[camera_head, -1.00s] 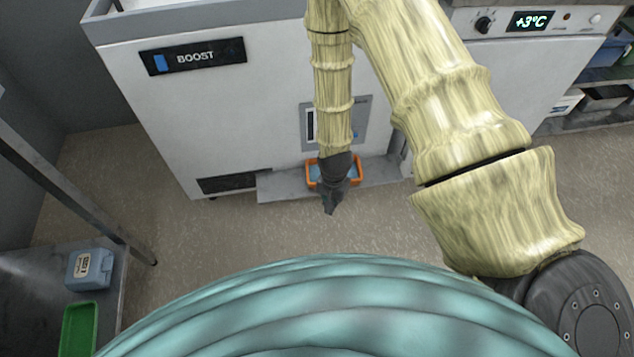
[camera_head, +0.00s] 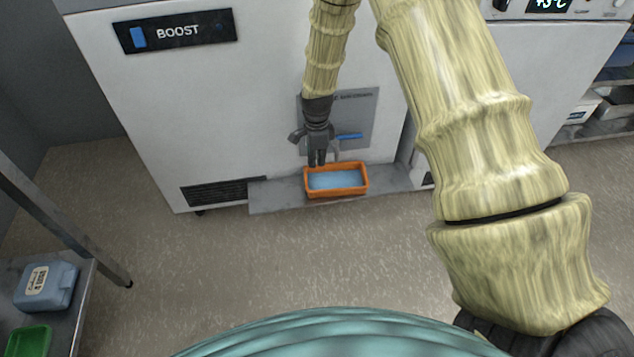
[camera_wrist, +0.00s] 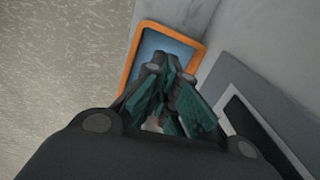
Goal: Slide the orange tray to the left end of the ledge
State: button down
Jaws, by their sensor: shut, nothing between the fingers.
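The orange tray (camera_head: 336,192) has a blue inside and sits near the middle of the grey ledge (camera_head: 275,195) at the foot of the white cabinet. It also shows in the wrist view (camera_wrist: 128,70), partly covered by the fingers. My gripper (camera_head: 317,163) points down at the tray's back left corner, fingers together and empty. In the wrist view its fingers (camera_wrist: 166,72) overlap the near part of the tray. I cannot tell whether they touch it. Bare ledge lies on both sides of the tray.
The white cabinet (camera_head: 150,110) with a BOOST label rises behind the ledge. At the left stands a metal table with a blue box (camera_head: 48,287) and a green tray (camera_head: 28,342). The floor in front is clear.

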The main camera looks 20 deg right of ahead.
aim_at(317, 188)
notch_tip(317, 188, down, 10)
jog(key=b, duration=0.4)
jog(key=shift+r, duration=0.1)
